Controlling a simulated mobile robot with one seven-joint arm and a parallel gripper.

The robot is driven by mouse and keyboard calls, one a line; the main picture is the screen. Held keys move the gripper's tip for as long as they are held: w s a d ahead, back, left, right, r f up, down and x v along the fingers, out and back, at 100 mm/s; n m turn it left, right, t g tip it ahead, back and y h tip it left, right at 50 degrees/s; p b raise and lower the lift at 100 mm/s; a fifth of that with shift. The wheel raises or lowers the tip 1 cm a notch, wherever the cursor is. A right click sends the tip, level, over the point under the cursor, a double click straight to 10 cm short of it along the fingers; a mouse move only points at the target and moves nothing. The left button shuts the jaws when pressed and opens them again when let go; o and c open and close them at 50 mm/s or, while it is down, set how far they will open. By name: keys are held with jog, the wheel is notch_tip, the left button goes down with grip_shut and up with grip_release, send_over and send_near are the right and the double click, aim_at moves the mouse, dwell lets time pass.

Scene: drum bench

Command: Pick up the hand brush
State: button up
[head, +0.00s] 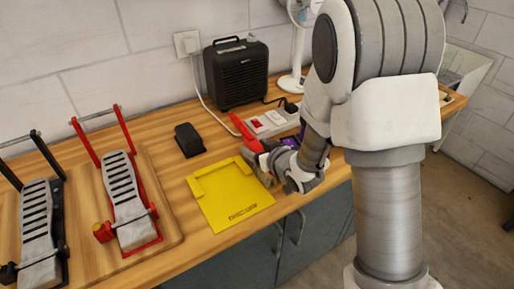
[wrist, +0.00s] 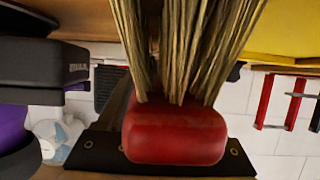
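The hand brush (head: 247,132) has a red handle that points up and left in the head view, at the right edge of the yellow tray. In the wrist view its rounded red body (wrist: 176,134) and straw-coloured bristles (wrist: 185,50) fill the middle, very close to the camera. My gripper (head: 274,164) is at the brush's lower end in the head view, low over the bench. Its fingertips are hidden by the brush and by my wrist, so I cannot tell whether they are closed on it.
A yellow tray (head: 232,205) lies left of my gripper. A purple-and-black object (head: 290,142) is close behind it, with a power strip (head: 270,123) beyond. A black heater (head: 236,75), fan (head: 292,83) and small black block (head: 189,140) stand farther back. Pedals (head: 125,195) are at left.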

grip_shut()
jog(key=shift+r, duration=0.15)
